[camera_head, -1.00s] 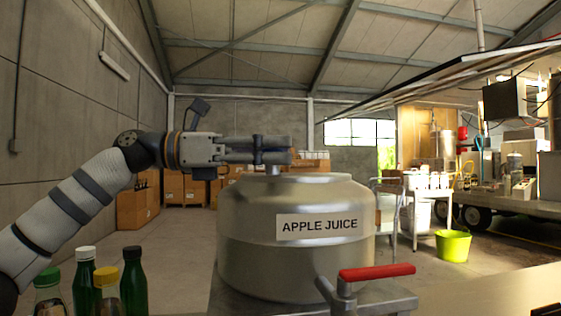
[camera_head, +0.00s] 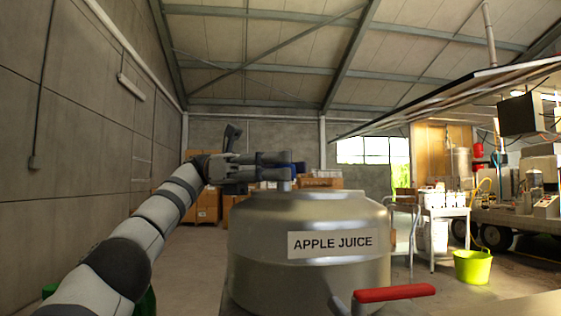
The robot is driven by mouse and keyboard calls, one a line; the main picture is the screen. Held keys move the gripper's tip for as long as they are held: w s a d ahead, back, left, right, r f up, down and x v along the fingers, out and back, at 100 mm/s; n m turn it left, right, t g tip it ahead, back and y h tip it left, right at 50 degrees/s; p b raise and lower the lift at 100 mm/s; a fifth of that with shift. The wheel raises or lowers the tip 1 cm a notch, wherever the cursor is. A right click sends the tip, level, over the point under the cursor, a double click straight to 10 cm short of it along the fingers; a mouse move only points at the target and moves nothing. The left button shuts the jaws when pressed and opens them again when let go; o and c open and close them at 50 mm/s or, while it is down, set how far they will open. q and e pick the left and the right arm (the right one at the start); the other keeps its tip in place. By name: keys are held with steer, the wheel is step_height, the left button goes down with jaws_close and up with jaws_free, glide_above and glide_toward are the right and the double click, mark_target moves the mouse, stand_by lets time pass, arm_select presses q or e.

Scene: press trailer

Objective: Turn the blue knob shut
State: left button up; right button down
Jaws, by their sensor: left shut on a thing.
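The blue knob (camera_head: 298,169) sits at the top of a short metal stem on the steel tank (camera_head: 305,268) labelled APPLE JUICE, in the middle of the head view. My left gripper (camera_head: 288,166) reaches in from the left above the tank's lid. Its fingers are shut on the knob and hide most of it; only a small blue part shows at the fingertips. The knob's exact turn angle cannot be told. My right gripper is not in view.
A red-handled lever (camera_head: 395,292) stands in front of the tank at the lower right. Green bottles at the lower left are mostly behind my arm. A lime bucket (camera_head: 472,266) and a white cart (camera_head: 445,212) stand farther right. Cardboard boxes (camera_head: 208,205) are stacked behind.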

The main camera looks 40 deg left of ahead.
arm_select(q)
steer(key=shift+w+f+g, duration=0.1)
steer(key=shift+f+g, duration=0.2)
steer(key=o, duration=1.1)
steer(key=shift+o, duration=0.2)
steer(key=shift+r, duration=0.1)
steer(key=shift+r, duration=0.1)
